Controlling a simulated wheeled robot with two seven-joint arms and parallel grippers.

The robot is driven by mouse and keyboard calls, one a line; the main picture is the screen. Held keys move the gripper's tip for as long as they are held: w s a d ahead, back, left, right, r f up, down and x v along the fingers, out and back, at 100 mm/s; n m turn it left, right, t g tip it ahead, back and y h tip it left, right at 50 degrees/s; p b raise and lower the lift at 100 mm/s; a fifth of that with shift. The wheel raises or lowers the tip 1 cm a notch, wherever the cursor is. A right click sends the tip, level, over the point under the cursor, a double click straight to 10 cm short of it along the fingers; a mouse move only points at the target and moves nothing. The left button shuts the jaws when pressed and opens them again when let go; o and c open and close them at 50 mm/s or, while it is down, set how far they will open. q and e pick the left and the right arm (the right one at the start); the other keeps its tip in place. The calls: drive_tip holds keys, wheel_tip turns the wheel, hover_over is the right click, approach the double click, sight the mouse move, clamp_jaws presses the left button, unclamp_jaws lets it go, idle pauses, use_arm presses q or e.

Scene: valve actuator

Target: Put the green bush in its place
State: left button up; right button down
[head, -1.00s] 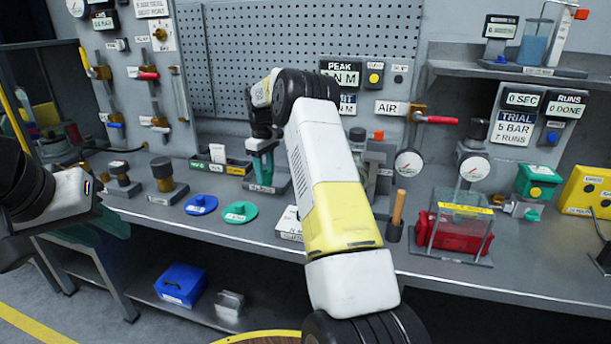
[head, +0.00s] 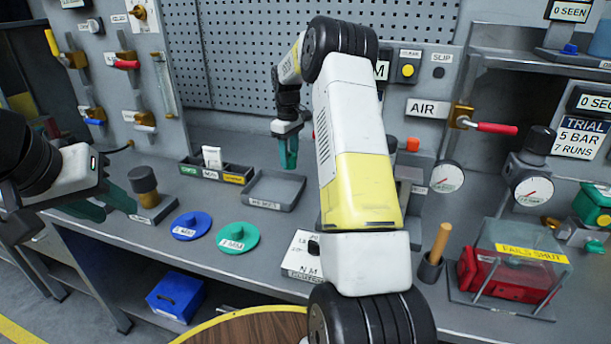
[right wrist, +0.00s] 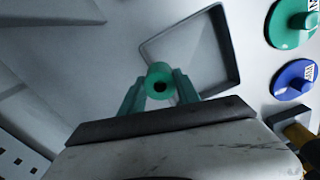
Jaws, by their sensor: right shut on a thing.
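The green bush (right wrist: 160,82), a short cylinder with a dark hole in its end, is between the fingers of my right gripper (right wrist: 160,92) in the right wrist view. That gripper is shut on it. In the head view my right gripper (head: 289,152) hangs above the back edge of a shallow grey tray (head: 301,194), which looks empty; the bush cannot be told apart from the green fingers there. My left gripper (head: 108,203) is at the left, beside the bench, with its green fingers apart and nothing visible between them.
A blue disc (head: 191,226) and a green disc (head: 238,238) lie at the bench front. A compartment tray (head: 216,170) stands left of the grey tray. A dark-topped post (head: 144,188) is near my left gripper. A clear-covered red box (head: 510,270) stands at right.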

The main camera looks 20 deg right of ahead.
drive_tip(key=s+d, duration=0.2)
drive_tip(key=s+d+f, duration=0.1)
drive_tip(key=s+d, duration=0.4)
drive_tip(key=shift+s+d+f, duration=0.3)
drive_tip(key=shift+f, duration=2.7)
drive_tip(key=shift+f, duration=0.15)
drive_tip(key=c, duration=0.9)
unclamp_jaws()
